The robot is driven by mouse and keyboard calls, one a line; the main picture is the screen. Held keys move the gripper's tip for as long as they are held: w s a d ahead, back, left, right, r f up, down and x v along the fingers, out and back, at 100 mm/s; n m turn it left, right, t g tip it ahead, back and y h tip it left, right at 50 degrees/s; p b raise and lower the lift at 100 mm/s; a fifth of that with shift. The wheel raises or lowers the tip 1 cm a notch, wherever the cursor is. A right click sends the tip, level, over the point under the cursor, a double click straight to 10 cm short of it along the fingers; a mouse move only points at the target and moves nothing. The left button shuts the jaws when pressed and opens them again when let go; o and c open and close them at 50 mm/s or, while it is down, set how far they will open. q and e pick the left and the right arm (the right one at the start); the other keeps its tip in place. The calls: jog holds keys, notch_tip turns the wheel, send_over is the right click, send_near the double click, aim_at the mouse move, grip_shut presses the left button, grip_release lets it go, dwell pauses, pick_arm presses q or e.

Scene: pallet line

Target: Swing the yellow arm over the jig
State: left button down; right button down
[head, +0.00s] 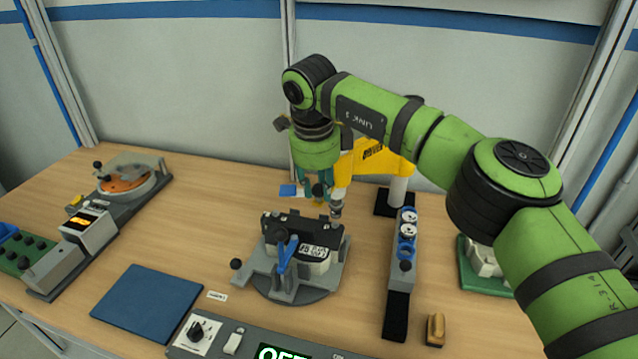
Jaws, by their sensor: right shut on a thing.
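The yellow arm (375,158) reaches left from a white post (398,188) behind the bench's middle. Its free end has a grey, downward-pointing tip (336,208) near the back right edge of the jig. The jig (300,263) is a grey turntable-like fixture holding a dark and light block, with a blue lever (287,253) on its front. My right gripper (318,198) points down behind the jig, at the free end of the yellow arm. It is shut on that end; the exact contact is partly hidden by the fingers. My left gripper is out of view.
A dark blue mat (150,303) lies at the left front. A narrow stand with blue rings (406,245) is right of the jig. A control panel (260,345) runs along the front. A device with an orange disc (125,180) stands at the far left.

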jog(key=c, duration=1)
grip_release()
jog(key=shift+w+a+r, duration=0.1)
jog(key=shift+w+a, duration=0.15)
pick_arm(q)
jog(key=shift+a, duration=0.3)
pick_arm(e)
jog(key=r, duration=0.4)
jog(key=s+r, duration=0.1)
jog(key=r, duration=0.2)
jog(key=s+r, duration=0.1)
jog(key=r, duration=0.3)
jog(key=shift+s+a+r, duration=0.15)
jog(key=shift+a+r, duration=0.15)
jog(key=shift+a, duration=0.05)
